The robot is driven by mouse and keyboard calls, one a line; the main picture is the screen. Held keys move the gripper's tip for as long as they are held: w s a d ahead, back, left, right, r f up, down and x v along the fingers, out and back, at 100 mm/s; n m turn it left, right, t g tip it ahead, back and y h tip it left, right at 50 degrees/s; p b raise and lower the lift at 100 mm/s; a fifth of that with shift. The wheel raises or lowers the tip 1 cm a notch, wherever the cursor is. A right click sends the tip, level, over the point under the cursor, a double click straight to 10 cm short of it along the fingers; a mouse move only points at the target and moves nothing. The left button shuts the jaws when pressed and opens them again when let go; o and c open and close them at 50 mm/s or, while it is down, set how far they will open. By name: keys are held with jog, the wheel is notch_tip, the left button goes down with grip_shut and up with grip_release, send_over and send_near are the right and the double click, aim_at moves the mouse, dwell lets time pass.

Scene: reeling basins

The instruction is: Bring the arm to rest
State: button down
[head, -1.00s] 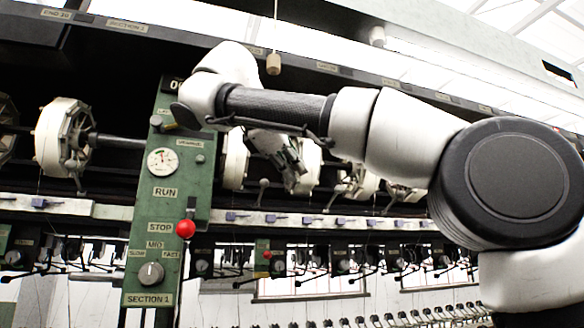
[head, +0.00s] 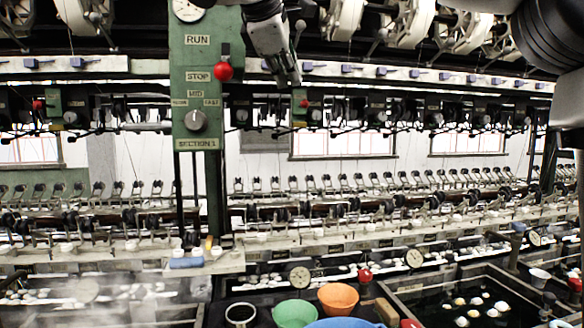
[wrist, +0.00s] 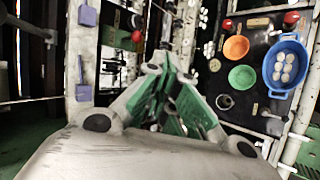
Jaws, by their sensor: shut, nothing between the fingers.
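My gripper (head: 287,76) hangs at the top middle of the head view, just right of the green control panel (head: 197,88), pointing down. In the wrist view my gripper (wrist: 176,104) shows its green-padded fingers, shut with nothing between them. The panel carries a red ball-ended lever (head: 223,72) beside the STOP label and a grey speed knob (head: 195,120). Parts of my arm show at the top right of the head view.
Below stand an orange bowl (head: 338,297), a green bowl (head: 295,315) and a blue basin (head: 345,323); the basin holds several pale round things in the wrist view (wrist: 285,67). A dark water basin (head: 440,305) with floating cocoons is at the right. Reels (head: 341,18) line the top.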

jog(key=s+d+f+m+g+y, duration=0.2)
jog(key=s+d+f+m+g, duration=0.1)
jog(key=d+f, duration=0.75)
jog(key=s+d+f+m+g+y, duration=0.1)
jog(key=s+d+f+m+g, duration=0.15)
jog(key=d+f, duration=0.75)
jog(key=s+d+f+m, duration=1.1)
jog(key=s+d+f, duration=0.3)
jog(key=s+d, duration=0.1)
jog(key=shift+d+y, duration=0.3)
jog(key=shift+d, duration=0.6)
jog(key=shift+s+f, duration=0.1)
